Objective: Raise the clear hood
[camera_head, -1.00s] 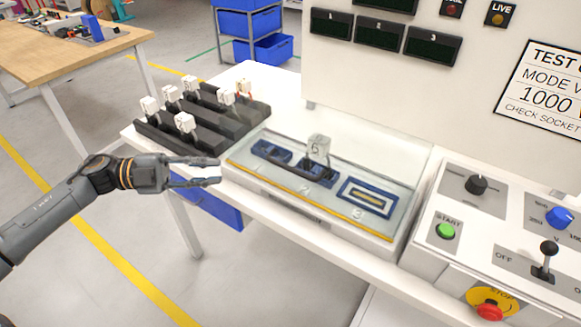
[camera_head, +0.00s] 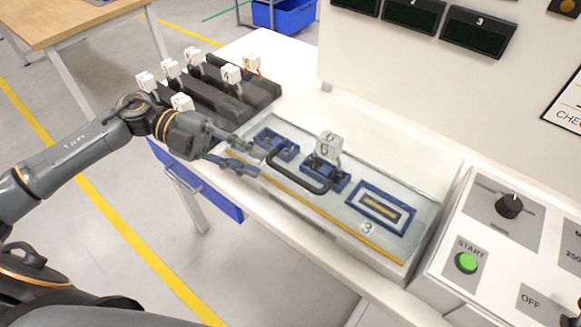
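The clear hood (camera_head: 408,187) lies lowered over the test bed, with a yellow strip along its front edge and a dark bar handle (camera_head: 301,184) near its front. Under it are three blue sockets, and a white block marked 6 (camera_head: 328,146) stands at the middle one. My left gripper (camera_head: 262,162) is at the hood's front left, its fingers apart and pointing right toward the handle. The fingers appear empty, just left of the handle; I cannot tell if they touch the hood. My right gripper is not in view.
A black rack (camera_head: 262,96) with several white numbered blocks stands left of the hood. A control panel (camera_head: 470,215) with a green start button (camera_head: 466,263) is at the right. A blue drawer (camera_head: 218,197) hangs below the bench. An upright panel stands behind.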

